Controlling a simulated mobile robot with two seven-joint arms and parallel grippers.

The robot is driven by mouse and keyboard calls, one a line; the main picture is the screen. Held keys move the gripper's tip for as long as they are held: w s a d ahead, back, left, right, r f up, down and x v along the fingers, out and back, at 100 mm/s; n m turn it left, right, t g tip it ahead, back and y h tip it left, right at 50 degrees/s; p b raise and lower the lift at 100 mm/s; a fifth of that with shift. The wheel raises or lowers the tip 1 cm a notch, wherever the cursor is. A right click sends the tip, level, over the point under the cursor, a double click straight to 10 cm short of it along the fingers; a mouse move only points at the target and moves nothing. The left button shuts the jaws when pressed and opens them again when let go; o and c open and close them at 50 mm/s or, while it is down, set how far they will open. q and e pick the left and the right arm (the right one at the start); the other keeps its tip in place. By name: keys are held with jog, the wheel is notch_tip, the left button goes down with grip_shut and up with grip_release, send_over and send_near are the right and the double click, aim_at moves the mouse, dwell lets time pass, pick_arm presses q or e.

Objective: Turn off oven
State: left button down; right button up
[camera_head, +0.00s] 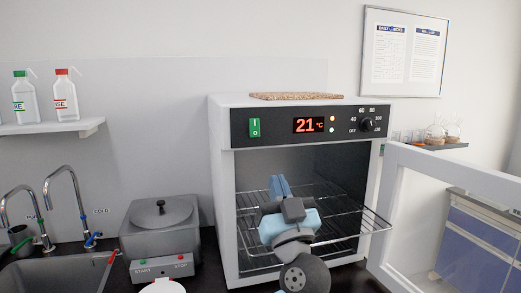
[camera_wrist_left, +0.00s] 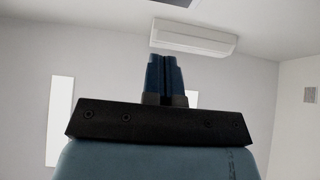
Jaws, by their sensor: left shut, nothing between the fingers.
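The oven (camera_head: 222,180) is a white box with its glass door (camera_head: 390,200) swung open to the right. Its black panel holds a green rocker switch (camera_head: 254,128), a red display (camera_head: 309,125) reading 21 °C, an orange and a green light, and a black dial (camera_head: 367,124). My left gripper (camera_head: 279,186) points upward in front of the open cavity, below the panel, apart from the switch. Its fingers are closed together and empty; they also show in the left wrist view (camera_wrist_left: 166,75). My right gripper is in neither view.
A wire rack (camera_head: 345,212) sticks out of the cavity around my left gripper. A brown board (camera_head: 296,96) lies on the oven. At left are a lidded bath (camera_head: 160,222), a sink (camera_head: 65,273) with taps, and a shelf (camera_head: 50,126) with bottles. The space before the panel is clear.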

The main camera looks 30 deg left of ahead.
aim_at(257, 133)
pick_arm(q)
jog(key=shift+r, duration=0.1)
jog(key=shift+w+a+f+p+x, duration=0.35)
jog(key=shift+p+x, duration=0.55)
jog(key=shift+x, duration=1.2)
jog(key=shift+w+a+f+p+x, duration=0.1)
jog(key=shift+f+p+x, duration=0.65)
jog(key=shift+x, duration=1.35)
jog(key=shift+w+a+f+p+x, duration=0.2)
jog(key=shift+p+x, duration=0.9)
jog(key=shift+x, duration=1.05)
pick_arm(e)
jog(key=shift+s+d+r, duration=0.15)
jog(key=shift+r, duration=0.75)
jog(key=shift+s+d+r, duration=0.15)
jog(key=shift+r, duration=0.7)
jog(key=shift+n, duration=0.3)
